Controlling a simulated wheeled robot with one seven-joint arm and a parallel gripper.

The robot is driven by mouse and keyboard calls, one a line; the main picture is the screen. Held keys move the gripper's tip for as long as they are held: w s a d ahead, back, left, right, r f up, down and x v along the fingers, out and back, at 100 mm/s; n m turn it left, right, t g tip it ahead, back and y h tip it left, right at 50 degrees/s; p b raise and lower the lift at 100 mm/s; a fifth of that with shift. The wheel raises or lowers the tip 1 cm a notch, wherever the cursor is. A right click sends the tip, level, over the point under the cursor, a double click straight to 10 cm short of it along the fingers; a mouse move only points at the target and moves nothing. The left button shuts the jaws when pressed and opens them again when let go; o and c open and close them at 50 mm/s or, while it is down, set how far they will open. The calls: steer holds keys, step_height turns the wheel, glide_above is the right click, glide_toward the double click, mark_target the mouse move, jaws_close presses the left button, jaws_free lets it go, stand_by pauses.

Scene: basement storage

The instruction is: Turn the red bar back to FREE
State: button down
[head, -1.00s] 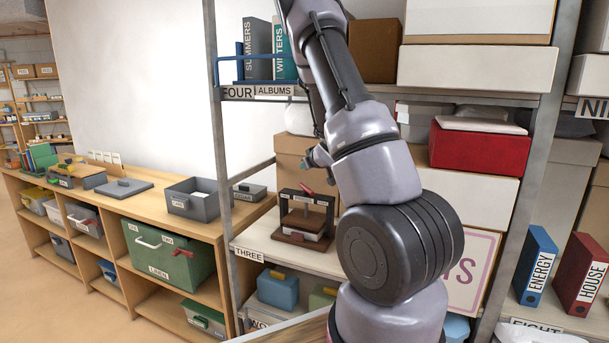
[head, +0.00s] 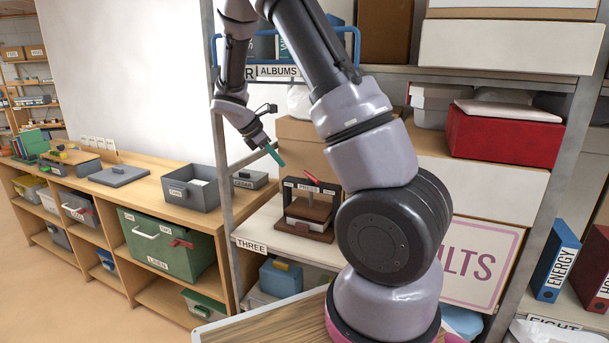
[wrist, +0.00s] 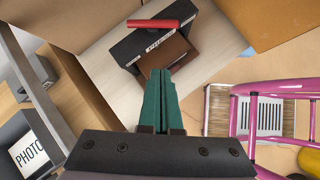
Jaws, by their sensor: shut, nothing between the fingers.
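The red bar (head: 312,181) sits on top of a small dark press (head: 334,203) on the shelf marked THREE. It lies slanted across the press's black crosspiece, whose small labels are too small to read surely. A brown plate (wrist: 178,52) is under the crosspiece. My gripper (head: 279,160) has teal fingers, shut and empty, pointing down, above and left of the press. In the wrist view my gripper (wrist: 158,74) points toward the press, apparently apart from the red bar.
A shelf upright (head: 222,150) stands left of the press. A cardboard box (head: 300,140) is behind it, and the shelf with the ALBUMS label (head: 279,71) is above. A pink tubular frame (wrist: 245,110) shows at the right of the wrist view. Bare board surrounds the press's front.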

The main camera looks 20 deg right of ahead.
steer(key=r, duration=0.1)
glide_toward(314, 181)
step_height(314, 181, down, 5)
steer(key=d, duration=0.2)
steer(key=shift+w+d+f+n+g+h, duration=0.35)
steer(key=shift+w+d, duration=0.1)
steer(key=shift+d, duration=0.15)
steer(key=shift+s+d+n+t, duration=0.3)
steer(key=shift+n+t, duration=0.35)
steer(key=shift+n, duration=0.3)
